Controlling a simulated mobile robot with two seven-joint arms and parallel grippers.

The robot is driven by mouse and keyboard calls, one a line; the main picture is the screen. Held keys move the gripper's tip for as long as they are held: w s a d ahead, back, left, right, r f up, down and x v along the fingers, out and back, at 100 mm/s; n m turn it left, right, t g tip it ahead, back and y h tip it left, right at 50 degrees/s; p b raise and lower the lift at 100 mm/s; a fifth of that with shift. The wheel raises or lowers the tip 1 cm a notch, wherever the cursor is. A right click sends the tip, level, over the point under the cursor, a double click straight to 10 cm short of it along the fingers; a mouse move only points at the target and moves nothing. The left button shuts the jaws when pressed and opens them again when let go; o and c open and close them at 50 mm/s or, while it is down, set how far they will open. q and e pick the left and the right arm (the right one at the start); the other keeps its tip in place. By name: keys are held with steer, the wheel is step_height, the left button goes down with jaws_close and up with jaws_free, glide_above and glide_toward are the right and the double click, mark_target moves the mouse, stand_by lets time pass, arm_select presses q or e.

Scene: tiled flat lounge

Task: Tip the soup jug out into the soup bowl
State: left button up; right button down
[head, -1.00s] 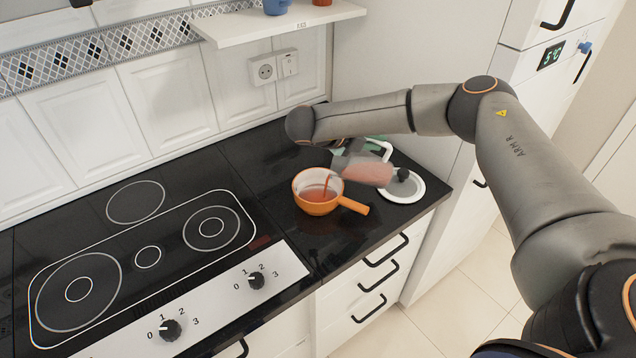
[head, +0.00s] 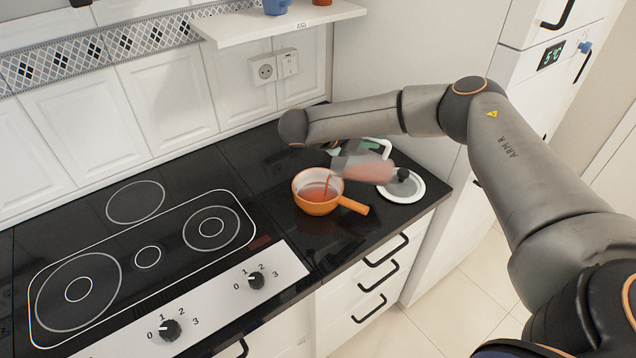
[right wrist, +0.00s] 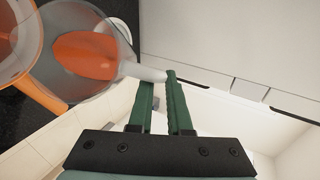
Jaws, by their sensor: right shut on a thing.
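The soup jug (head: 364,170) is see-through, with orange-red soup in it and a pale handle. It is tipped far over above the soup bowl (head: 318,208), an orange bowl with a side handle on the black counter. A thin red stream falls from the jug into the bowl, where some soup shows. In the right wrist view, my right gripper (right wrist: 158,80) has its green fingers shut on the handle of the jug (right wrist: 92,58). The bowl (right wrist: 35,92) shows at the left there. My left gripper is not in view.
A round lid with a white rim and dark knob (head: 403,176) lies on the counter right of the bowl. A black hob (head: 180,290) with knobs is at left. A white shelf (head: 280,24) is above; a tall white fridge front stands behind right.

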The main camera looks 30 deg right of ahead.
steer(key=shift+w+a+r+n+h, duration=0.3)
steer(key=shift+a+r+h, duration=0.25)
steer(key=shift+a+h, duration=0.15)
stand_by(1.1)
